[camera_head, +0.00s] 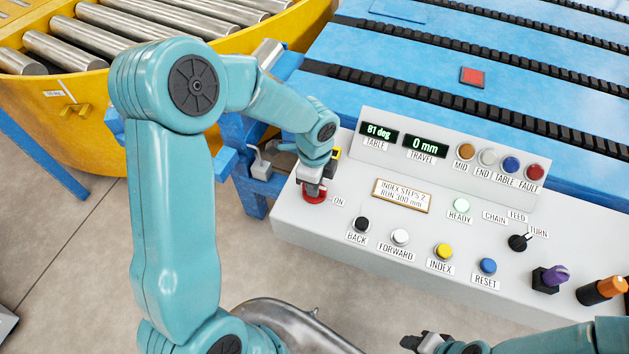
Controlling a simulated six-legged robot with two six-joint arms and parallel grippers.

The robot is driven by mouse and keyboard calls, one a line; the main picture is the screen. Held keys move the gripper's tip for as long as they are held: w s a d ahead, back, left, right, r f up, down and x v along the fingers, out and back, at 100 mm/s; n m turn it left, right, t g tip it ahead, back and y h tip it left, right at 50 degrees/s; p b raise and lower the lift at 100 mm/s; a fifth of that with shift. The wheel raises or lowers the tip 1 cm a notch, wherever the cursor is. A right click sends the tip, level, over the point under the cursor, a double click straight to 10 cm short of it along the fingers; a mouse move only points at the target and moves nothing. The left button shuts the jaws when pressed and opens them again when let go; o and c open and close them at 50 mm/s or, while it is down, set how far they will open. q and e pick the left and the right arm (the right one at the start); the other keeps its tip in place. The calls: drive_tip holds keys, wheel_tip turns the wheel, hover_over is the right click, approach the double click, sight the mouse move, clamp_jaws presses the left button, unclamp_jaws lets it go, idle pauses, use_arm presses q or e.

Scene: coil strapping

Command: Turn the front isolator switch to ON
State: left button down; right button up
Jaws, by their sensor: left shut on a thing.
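The front isolator switch (315,198) shows as a red round base at the left end of the grey control panel, with an ON label (339,202) just to its right. My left gripper (312,186) comes down on it from above and is shut on its handle. The gripper hides most of the handle, so I cannot tell which way it points. My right gripper (424,343) is low at the bottom edge, in front of the panel and apart from it. Its fingers are dark and small, and their opening is unclear.
The grey control panel (300,232) carries several push buttons, a black selector (518,242), and purple (555,275) and orange (610,287) knobs. Displays read 81 deg and 0 mm. Behind are a blue chain conveyor (420,55) and a yellow roller table (85,140).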

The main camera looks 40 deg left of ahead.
idle(0.5)
use_arm(q)
drive_tip(key=c, duration=1.1)
unclamp_jaws()
wheel_tip(320, 180, up, 16)
drive_tip(key=shift+r, duration=0.2)
